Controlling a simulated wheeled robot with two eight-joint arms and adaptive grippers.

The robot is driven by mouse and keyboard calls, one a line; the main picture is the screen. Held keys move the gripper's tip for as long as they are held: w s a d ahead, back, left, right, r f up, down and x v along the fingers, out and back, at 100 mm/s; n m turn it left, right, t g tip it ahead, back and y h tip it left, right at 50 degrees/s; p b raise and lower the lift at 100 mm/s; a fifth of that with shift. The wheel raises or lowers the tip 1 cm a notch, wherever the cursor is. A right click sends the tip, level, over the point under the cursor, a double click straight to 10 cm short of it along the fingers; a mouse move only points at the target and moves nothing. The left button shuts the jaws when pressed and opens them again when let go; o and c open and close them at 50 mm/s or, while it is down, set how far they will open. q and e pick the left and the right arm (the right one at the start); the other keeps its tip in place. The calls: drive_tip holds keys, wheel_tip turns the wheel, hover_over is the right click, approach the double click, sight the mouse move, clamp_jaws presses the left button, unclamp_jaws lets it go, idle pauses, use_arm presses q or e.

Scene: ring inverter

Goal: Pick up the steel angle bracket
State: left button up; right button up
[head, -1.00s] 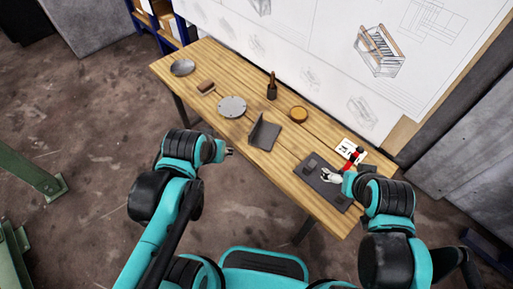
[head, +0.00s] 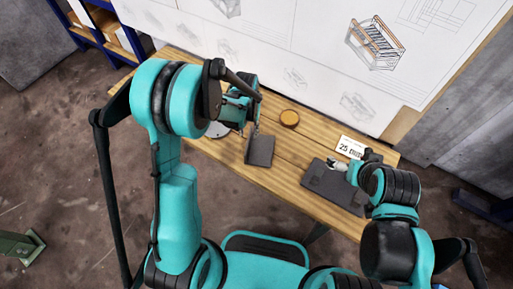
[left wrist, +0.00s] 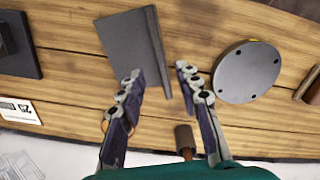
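The steel angle bracket (head: 260,151) is a dark grey L-shaped piece with a flat plate and an upright flange, resting on the wooden table. It also shows in the left wrist view (left wrist: 124,42), with its flange on the plate's right side. My left gripper (left wrist: 159,74) is open and empty above the table, with its two fingers apart around the line of the flange's near end in that picture. In the head view my left gripper (head: 255,120) is partly hidden by its arm, beside the bracket. My right gripper (head: 338,165) is low over a dark flat plate; its fingers are unclear.
A round grey disc with holes (left wrist: 247,72) lies right of the bracket in the left wrist view. A brown-tipped object (left wrist: 185,137) is near the left fingers. An amber round piece (head: 289,118), the dark plate (head: 322,181) and a white card (head: 350,146) are on the table (head: 290,165).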

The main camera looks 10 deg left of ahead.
sight(248, 140)
use_arm(q)
wheel_tip(248, 140, down, 3)
drive_tip(key=shift+f+b, duration=0.1)
drive_tip(key=shift+b, duration=0.35)
wheel_tip(248, 140, down, 6)
drive_tip(key=shift+a+r+b, duration=0.1)
drive_tip(key=shift+r+b, duration=0.15)
drive_tip(key=shift+b, duration=1)
drive_tip(key=shift+s+r, duration=0.1)
clamp_jaws()
